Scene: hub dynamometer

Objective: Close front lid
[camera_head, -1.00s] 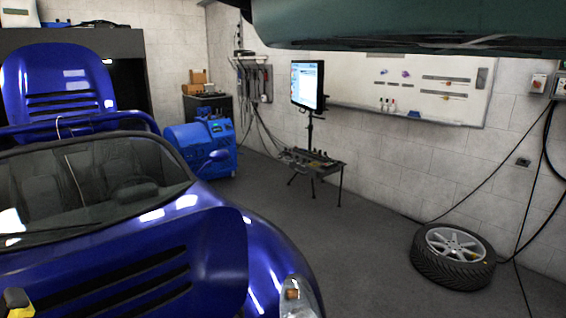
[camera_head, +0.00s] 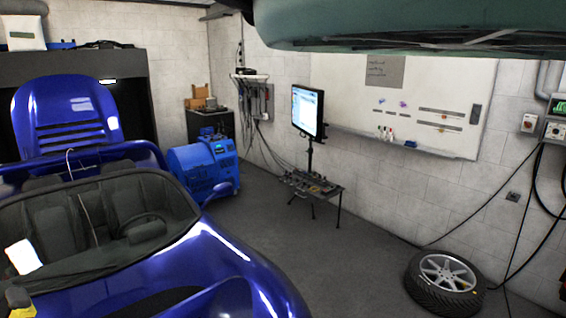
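A small yellow and dark part (camera_head: 15,299) shows in the bottom left corner. It looks like part of my arm. My gripper's fingertips do not show, and I cannot see any contact with the lid.
The car's rear lid (camera_head: 65,105) stands raised behind the seats. A blue machine (camera_head: 203,166), a monitor (camera_head: 307,110) and a small tool table (camera_head: 312,184) stand along the wall. A loose wheel (camera_head: 445,283) lies at right. A teal car body (camera_head: 410,22) hangs overhead. Floor right of the car is clear.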

